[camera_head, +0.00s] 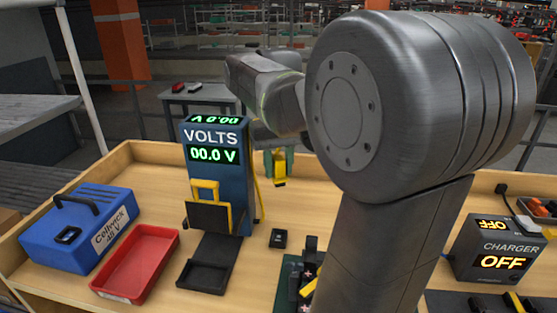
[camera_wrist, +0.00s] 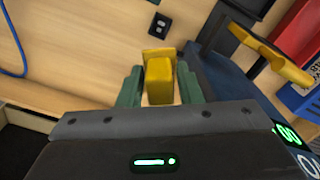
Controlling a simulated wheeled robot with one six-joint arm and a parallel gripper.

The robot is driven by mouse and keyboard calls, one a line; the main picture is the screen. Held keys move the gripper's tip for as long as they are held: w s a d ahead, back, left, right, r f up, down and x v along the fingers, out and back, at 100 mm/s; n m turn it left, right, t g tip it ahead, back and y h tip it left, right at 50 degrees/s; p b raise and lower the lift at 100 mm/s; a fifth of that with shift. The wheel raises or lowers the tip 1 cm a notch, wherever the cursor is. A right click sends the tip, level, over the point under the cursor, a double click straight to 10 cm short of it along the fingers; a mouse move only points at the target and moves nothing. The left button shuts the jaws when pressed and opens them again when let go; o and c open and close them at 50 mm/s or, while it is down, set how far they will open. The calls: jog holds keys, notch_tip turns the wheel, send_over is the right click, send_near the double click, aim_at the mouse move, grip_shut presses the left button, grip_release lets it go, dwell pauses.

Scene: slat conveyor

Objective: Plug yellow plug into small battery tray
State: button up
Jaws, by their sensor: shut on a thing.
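My gripper (camera_head: 279,165) has green fingers and is shut on the yellow plug (camera_head: 280,182). It is raised above the wooden bench, just right of the blue volt meter. In the wrist view the plug (camera_wrist: 160,82) sits between the green fingertips (camera_wrist: 160,88). A small black block with a dark recess (camera_head: 278,238) lies on the bench below and apart from the plug; it also shows in the wrist view (camera_wrist: 158,26). I cannot tell for sure which item is the small battery tray. My arm hides part of the bench at the right.
The volt meter (camera_head: 221,178) reads 00.0 V and has a black tray (camera_head: 204,277) in front. A red tray (camera_head: 137,262) and a blue Cellwick battery (camera_head: 80,228) stand left. A charger (camera_head: 497,247) reading OFF stands right. Bare wood surrounds the small block.

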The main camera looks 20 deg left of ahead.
jog(key=n+p, duration=0.2)
jog(key=n, duration=0.4)
jog(key=shift+r+n, duration=0.1)
jog(key=shift+n, duration=0.2)
jog(key=n+p, duration=0.2)
jog(key=n, duration=0.3)
jog(key=shift+n, duration=0.4)
jog(key=s+d+f, duration=0.1)
jog(key=s+d, duration=0.2)
jog(key=d, duration=1.5)
jog(key=shift+s+d+f, duration=0.2)
jog(key=shift+d+f, duration=0.2)
jog(key=shift+f, duration=0.1)
jog(key=shift+f+b, duration=3.65)
jog(key=shift+f, duration=1.5)
jog(key=shift+f+b, duration=0.75)
jog(key=shift+f, duration=0.35)
